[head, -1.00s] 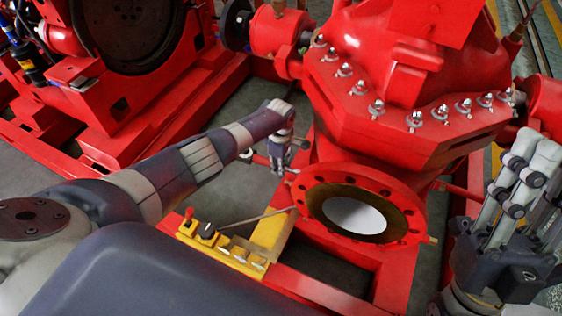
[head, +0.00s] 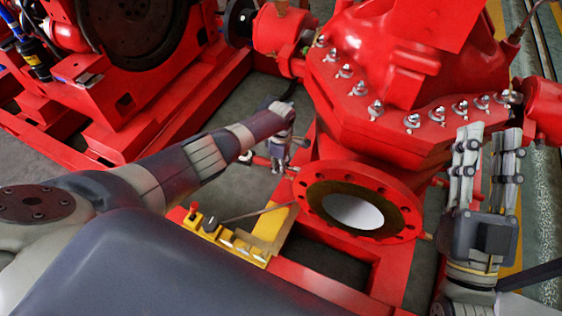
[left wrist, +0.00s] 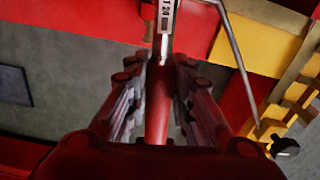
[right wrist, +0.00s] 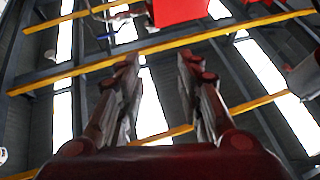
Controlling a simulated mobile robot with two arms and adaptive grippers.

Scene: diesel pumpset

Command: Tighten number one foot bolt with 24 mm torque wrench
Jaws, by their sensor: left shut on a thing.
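My left gripper (head: 277,160) is shut on the torque wrench, beside the red pump's (head: 400,90) round flange (head: 400,205). In the left wrist view the wrench's red handle (left wrist: 157,105) runs between the fingers (left wrist: 158,75), and its silver shaft (left wrist: 166,20) carries a label reading "24". The wrench head is out of that view. In the head view only small parts of the wrench (head: 261,161) show beside the fingers. My right gripper (head: 487,140) is raised at the right, fingers up, open and empty (right wrist: 158,75). I cannot make out the number one foot bolt.
A yellow tool rack (head: 262,253) sits on the red base frame (head: 315,287) in front of the flange. A thin grey rod (head: 255,214) with a black end leans across it. Several studs with nuts (head: 375,108) line the pump casing. The red engine (head: 130,95) stands at the left.

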